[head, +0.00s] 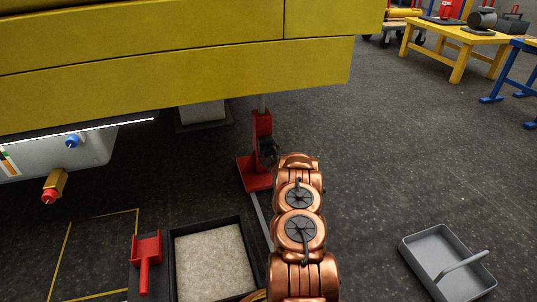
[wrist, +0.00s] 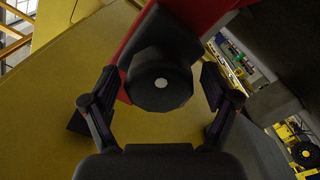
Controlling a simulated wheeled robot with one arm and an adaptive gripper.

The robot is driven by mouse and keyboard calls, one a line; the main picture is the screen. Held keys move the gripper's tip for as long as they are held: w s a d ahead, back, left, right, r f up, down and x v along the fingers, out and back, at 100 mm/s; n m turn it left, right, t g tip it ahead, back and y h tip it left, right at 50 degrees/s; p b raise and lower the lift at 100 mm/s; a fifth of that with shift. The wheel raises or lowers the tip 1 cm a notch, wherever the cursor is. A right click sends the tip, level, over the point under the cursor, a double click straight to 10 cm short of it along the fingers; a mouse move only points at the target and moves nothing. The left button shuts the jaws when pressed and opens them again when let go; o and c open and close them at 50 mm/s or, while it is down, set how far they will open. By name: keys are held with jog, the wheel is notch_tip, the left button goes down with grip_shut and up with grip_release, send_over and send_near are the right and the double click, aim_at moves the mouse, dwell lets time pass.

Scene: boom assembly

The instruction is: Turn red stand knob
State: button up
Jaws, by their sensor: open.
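The red stand (head: 262,126) rises from a red foot on the floor, under the yellow boom (head: 180,50). Its black knob (wrist: 160,86), with a pale round centre, fills the middle of the wrist view, and part of the red stand (wrist: 203,17) shows behind it. My gripper (wrist: 157,78) is open, with one finger on each side of the knob. Gaps show between the fingers and the knob in that view. How deep the knob sits between them is unclear. In the head view my copper arm reaches the stand, and the dark shapes there are hard to separate.
A black-rimmed tray (head: 178,262) and a small red part (head: 146,262) lie left of my arm. A grey tray with a handle (head: 447,265) lies at the right. A yellow table (head: 460,40) stands at the back right. The floor between is clear.

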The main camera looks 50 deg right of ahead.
jog(key=c, duration=1.2)
jog(key=shift+r+p, duration=0.1)
jog(key=shift+p, duration=0.25)
